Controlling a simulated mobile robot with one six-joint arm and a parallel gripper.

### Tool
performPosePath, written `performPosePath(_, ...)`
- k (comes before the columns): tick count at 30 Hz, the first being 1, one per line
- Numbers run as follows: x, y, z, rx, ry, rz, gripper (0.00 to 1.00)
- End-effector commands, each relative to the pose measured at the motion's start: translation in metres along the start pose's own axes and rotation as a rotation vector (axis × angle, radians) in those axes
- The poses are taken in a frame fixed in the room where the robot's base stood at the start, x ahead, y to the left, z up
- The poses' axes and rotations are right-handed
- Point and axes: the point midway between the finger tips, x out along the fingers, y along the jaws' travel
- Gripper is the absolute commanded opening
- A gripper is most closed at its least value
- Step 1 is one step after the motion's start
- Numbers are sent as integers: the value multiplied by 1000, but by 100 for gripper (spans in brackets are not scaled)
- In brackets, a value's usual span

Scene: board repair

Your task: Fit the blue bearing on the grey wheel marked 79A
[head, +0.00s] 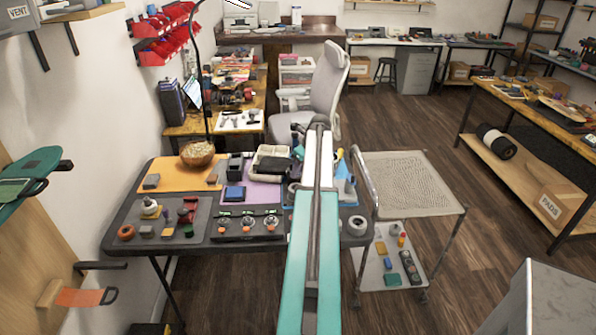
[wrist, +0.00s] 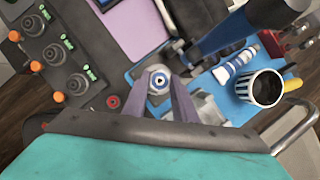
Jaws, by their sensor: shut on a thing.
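My gripper (wrist: 159,88) shows in the wrist view, its two purple-grey fingers on either side of a small round part with a blue ring, the blue bearing (wrist: 158,77). It is shut on the bearing, above a blue mat (wrist: 225,108). Grey parts lie just right of the fingers, partly hidden; I cannot tell whether one is a wheel. In the head view a pale grey wheel (head: 357,226) lies at the table's right front edge. I cannot read any 79A mark. My arm hides the gripper and bearing in the head view.
A panel with several knobs (wrist: 62,55) is at left, and a small red ring (wrist: 112,102) lies nearby. A cart (head: 410,185) adjoins the table's right side.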

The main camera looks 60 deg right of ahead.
Motion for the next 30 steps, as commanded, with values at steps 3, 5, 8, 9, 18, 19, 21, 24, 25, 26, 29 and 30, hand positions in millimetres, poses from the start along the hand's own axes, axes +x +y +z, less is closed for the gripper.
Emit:
performPosePath(3, 0, 0, 0, -1, 0, 0, 3)
performPosePath(5, 1, 0, 0, -1, 0, 0, 3)
performPosePath(8, 3, 0, -1, -1, 0, 1, 3)
performPosePath(9, 4, 0, -2, -1, 0, 1, 3)
performPosePath(18, 19, 0, -8, -1, 0, 1, 3)
performPosePath(19, 21, 0, -9, -1, 0, 1, 3)
performPosePath(21, 25, 0, -11, -1, 0, 1, 3)
performPosePath(24, 31, 0, -13, -1, 0, 1, 3)
performPosePath(25, 32, 0, -14, -1, 0, 0, 3)
performPosePath(26, 34, 0, -14, -1, 0, 0, 3)
performPosePath(29, 37, 0, -16, -1, 0, 0, 3)
performPosePath(30, 38, 0, -16, -1, 0, 0, 3)
